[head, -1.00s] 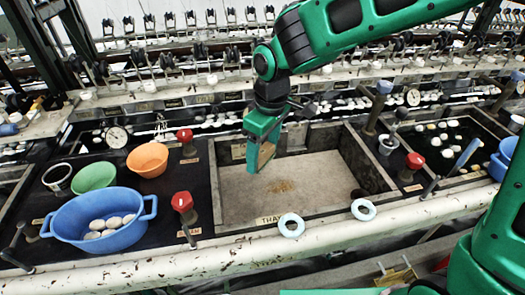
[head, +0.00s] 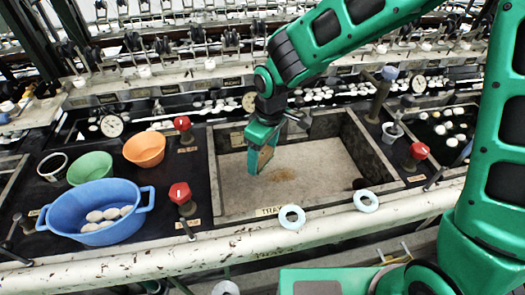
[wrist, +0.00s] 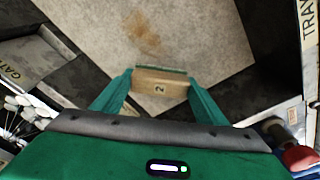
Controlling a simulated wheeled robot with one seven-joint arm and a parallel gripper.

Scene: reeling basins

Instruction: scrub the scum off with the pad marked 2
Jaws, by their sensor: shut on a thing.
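My gripper (head: 260,160) is shut on the pad marked 2 (wrist: 160,84), a tan block with a green layer along its far side in the wrist view. It holds the pad above the tray (head: 318,195), a shallow grey basin labelled TRAY. The scum (head: 279,175) is a brownish stain on the tray floor, just right of the pad in the head view. In the wrist view the scum (wrist: 142,38) lies ahead of the pad, apart from it. The gap between pad and floor is hard to judge.
A blue basin (head: 62,217) with several white cocoons stands left, with green (head: 90,168) and orange (head: 145,149) bowls behind it. Red-topped valves (head: 180,193) flank the tray. Two pale rings (head: 292,217) lie on the front rail. The tray's raised walls surround the gripper.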

